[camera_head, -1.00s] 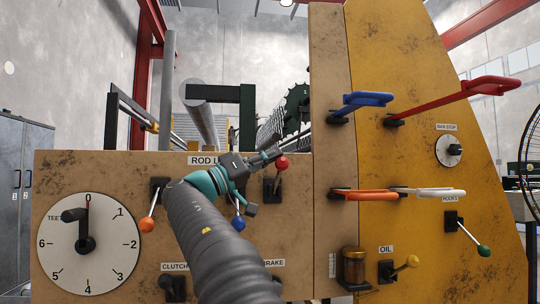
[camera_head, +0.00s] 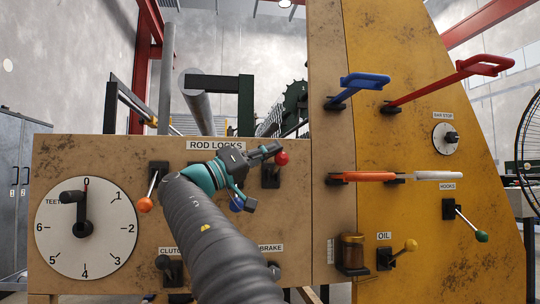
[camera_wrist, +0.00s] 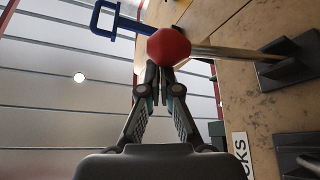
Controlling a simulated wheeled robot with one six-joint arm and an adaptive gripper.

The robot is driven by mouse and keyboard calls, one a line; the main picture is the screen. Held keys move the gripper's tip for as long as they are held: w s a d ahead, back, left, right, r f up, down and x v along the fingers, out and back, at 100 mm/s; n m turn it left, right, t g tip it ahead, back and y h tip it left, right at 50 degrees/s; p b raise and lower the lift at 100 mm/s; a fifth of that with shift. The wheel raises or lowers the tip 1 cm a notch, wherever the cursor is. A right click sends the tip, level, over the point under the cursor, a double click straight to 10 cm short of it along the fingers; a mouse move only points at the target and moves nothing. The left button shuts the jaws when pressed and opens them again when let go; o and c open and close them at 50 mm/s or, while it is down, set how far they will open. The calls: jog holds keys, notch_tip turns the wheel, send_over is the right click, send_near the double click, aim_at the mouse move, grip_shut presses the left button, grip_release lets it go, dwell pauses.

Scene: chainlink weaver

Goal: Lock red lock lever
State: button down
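The red lock lever has a red ball knob (camera_head: 281,158) and sits at the right of the ROD LOCKS row. Its knob is slightly above its dark bracket (camera_head: 270,176). In the wrist view the red knob (camera_wrist: 168,46) is just beyond my fingertips, and its metal rod (camera_wrist: 235,53) runs right to the bracket (camera_wrist: 290,62). My gripper (camera_head: 276,150) is beside the knob, at its upper left. In the wrist view the fingers of my gripper (camera_wrist: 160,84) are together with nothing visible held; contact with the knob cannot be told.
An orange-knobbed lever (camera_head: 145,204) hangs left. A blue knob (camera_head: 237,204) is partly hidden behind my gripper. The upright panel (camera_head: 318,100) with blue (camera_head: 368,80) and red (camera_head: 485,65) handles projects at the right. A dial (camera_head: 86,228) is at lower left.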

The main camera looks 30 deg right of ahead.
aim_at(282, 165)
jog(key=shift+s+a+f+b, duration=0.1)
jog(key=shift+s+f+b, duration=0.1)
jog(key=shift+f+b, duration=0.6)
jog(key=shift+s+f+b, duration=0.25)
jog(key=shift+f+b, duration=0.5)
jog(key=shift+s+a+f+b, duration=0.1)
jog(key=shift+s+f+b, duration=0.1)
jog(key=shift+f+b, duration=0.6)
jog(key=v, duration=1.2)
jog(key=s+d+f+n+t+y+p, duration=0.3)
jog(key=d+f+n+t+y, duration=0.2)
jog(key=d+f+n, duration=0.25)
jog(key=s+d+f+n+y+p, duration=0.2)
jog(key=s+f+n+y, duration=0.3)
jog(key=f, duration=0.6)
jog(key=s+a+f+y+p, duration=0.2)
jog(key=s+a+f+y, duration=0.4)
jog(key=s+f, duration=0.2)
jog(key=s+a+f+t+y+p, duration=0.1)
jog(key=s+a+f+y+p, duration=0.1)
jog(key=s+a+f+y, duration=0.5)
notch_tip(282, 165, down, 6)
jog(key=s, duration=0.2)
jog(key=shift+s, duration=0.3)
jog(key=shift+d, duration=0.1)
